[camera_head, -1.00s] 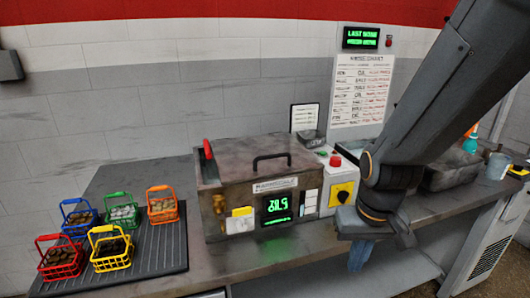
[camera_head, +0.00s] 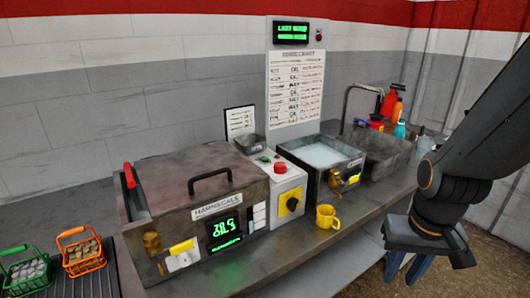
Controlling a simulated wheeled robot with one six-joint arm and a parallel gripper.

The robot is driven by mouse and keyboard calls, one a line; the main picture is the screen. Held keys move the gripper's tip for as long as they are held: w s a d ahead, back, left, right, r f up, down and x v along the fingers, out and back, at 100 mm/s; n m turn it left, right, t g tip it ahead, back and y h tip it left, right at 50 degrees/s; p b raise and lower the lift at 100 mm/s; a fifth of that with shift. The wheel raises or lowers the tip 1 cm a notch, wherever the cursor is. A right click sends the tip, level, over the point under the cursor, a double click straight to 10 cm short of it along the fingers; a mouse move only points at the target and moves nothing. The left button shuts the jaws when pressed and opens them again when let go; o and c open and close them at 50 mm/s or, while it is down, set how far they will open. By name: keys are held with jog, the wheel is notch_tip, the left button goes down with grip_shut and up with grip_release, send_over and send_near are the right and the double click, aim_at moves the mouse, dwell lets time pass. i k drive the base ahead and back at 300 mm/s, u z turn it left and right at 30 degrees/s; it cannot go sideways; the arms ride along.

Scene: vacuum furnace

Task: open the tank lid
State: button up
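The tank (camera_head: 213,241) is a grey metal box on the counter with a green digital display on its front. Its flat lid (camera_head: 165,177) is shut and carries a dark handle (camera_head: 209,181) near the front edge. A red part (camera_head: 130,175) shows at the tank's left side. My gripper (camera_head: 408,268) hangs at the right, in front of the counter and well apart from the lid and handle. It points down, and its fingers are partly cut off from clear view by the wrist.
A control box (camera_head: 287,189) with a red button and yellow switch stands right of the tank. Beyond are an open water tank (camera_head: 321,153), a yellow mug (camera_head: 326,217), a sink (camera_head: 383,148) and bottles (camera_head: 390,101). Wire baskets (camera_head: 82,253) sit at left.

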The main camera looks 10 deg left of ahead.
aim_at(171, 182)
jog(key=z, duration=0.35)
jog(key=k, duration=1)
jog(key=u, duration=1.2)
jog(key=i, duration=0.55)
jog(key=u, duration=0.05)
